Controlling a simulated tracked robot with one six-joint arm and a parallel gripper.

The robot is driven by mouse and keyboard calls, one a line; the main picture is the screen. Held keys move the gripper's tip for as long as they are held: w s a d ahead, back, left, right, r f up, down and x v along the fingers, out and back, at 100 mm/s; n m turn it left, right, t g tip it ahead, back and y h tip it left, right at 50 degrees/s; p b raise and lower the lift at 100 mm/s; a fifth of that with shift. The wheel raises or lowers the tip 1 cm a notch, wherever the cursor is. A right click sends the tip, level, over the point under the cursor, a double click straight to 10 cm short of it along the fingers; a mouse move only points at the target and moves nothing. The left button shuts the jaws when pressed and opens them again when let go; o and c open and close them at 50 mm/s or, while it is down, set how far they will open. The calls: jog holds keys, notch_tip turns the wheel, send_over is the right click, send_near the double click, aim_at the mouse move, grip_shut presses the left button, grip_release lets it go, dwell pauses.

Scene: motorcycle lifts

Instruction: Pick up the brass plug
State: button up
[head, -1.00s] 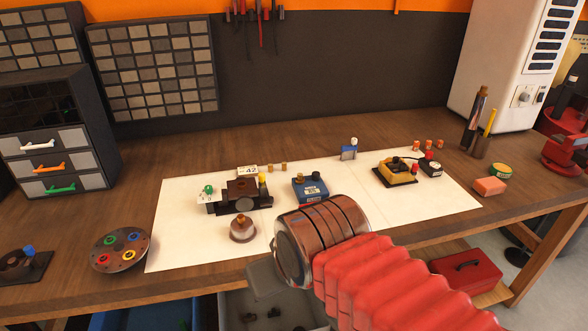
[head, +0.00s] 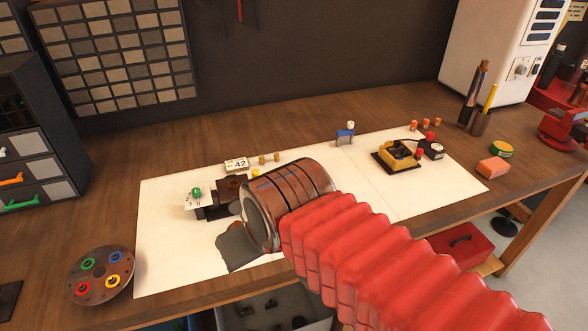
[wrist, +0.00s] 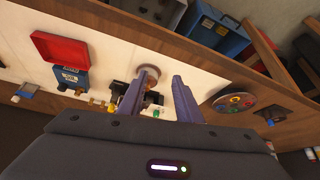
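The round metal base with the brass-coloured plug in its top is hidden behind my arm in the head view. In the wrist view a round pale base (wrist: 152,73) shows beyond my fingertips on the white sheet, partly covered by the left finger. I cannot make out the plug clearly there. My gripper (wrist: 164,78) is open, its two dark fingers apart with no object clearly held between them. In the head view only its grey part (head: 237,246) shows, over the sheet's front.
A dark fixture with a green knob (head: 196,191) stands close behind the gripper. A round tray with coloured rings (head: 101,275) is at left. A yellow box (head: 399,155) is at right.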

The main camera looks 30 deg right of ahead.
jog(key=shift+o, duration=0.5)
jog(key=w+d+r+g, duration=0.1)
jog(key=w+d+r, duration=0.35)
jog(key=w, duration=0.25)
jog(key=w+d+r+g, duration=0.2)
jog(key=w+d+r, duration=0.2)
jog(key=w+d, duration=0.15)
jog(key=w+d+f+n+g, duration=0.1)
jog(key=w+d, duration=0.4)
jog(key=d, duration=0.3)
jog(key=w+d+f+g, duration=0.1)
jog(key=w+d, duration=0.5)
jog(key=d, duration=0.2)
jog(key=shift+w+d+f+n+g, duration=0.15)
jog(key=shift+w+f+n+g, duration=0.15)
jog(key=shift+n, duration=0.1)
notch_tip(320, 180, down, 8)
jog(key=shift+f, duration=0.25)
